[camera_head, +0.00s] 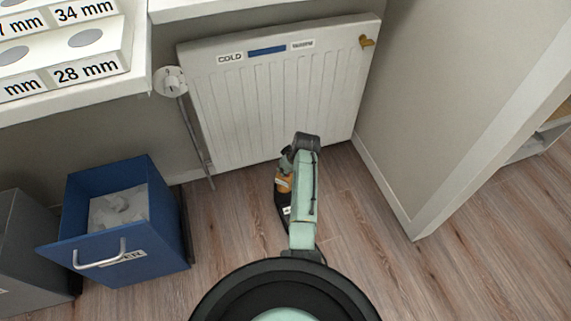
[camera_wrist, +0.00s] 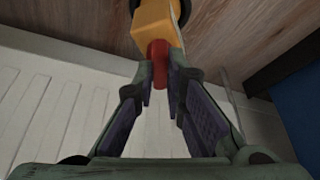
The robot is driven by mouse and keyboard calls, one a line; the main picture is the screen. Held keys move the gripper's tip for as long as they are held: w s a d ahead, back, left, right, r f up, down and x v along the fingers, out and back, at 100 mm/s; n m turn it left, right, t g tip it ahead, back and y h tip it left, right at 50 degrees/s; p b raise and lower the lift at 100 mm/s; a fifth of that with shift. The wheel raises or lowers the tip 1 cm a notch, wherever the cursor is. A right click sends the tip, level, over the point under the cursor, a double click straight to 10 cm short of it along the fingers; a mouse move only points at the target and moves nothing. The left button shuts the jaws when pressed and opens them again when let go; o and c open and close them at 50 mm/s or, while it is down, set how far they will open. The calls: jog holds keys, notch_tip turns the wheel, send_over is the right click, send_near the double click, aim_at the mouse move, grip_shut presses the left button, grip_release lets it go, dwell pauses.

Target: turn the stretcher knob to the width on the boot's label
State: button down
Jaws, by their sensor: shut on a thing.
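In the wrist view, the red knob (camera_wrist: 157,65) sticks out of an orange block (camera_wrist: 154,28), which I take to be the stretcher. My gripper (camera_wrist: 160,84) is shut on the red knob, with one fingertip on each side of it. In the head view, my arm covers most of the boot. The orange stretcher body (camera_head: 283,181) and the dark boot (camera_head: 281,203) show at the arm's left edge, on the floor. A small white label (camera_head: 287,211) shows low on the boot; its print is too small to read. The knob is hidden in this view.
A white radiator (camera_head: 270,100) stands behind the boot against the wall. A blue open bin (camera_head: 160,255) with white paper in it is at the left, beside a grey one (camera_head: 25,245). Upper left, a white block (camera_head: 95,55) bears "28 mm" and "34 mm". Floor on the right is clear.

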jog(key=m+p, duration=0.1)
jog(key=m+h+p, duration=0.1)
jog(key=m, duration=0.1)
jog(key=shift+a+r+m+t+p, duration=0.1)
jog(key=shift+r+m+t+p, duration=0.1)
jog(key=shift+m+t+p, duration=0.15)
jog(key=m+p, duration=0.1)
jog(key=m+h+p, duration=0.1)
jog(key=m, duration=0.1)
jog(key=shift+a+m+t+h, duration=0.1)
jog(key=shift+m+t+h, duration=0.15)
jog(key=shift+h, duration=0.05)
jog(key=m+h, duration=0.1)
jog(key=m, duration=0.2)
jog(key=shift+a+f, duration=0.1)
jog(key=shift+f, duration=0.1)
jog(key=shift+m+h, duration=0.7)
jog(key=shift+m, duration=1)
jog(key=c, duration=1.6)
grip_release()
jog(key=shift+c, duration=0.2)
jog(key=shift+r, duration=0.1)
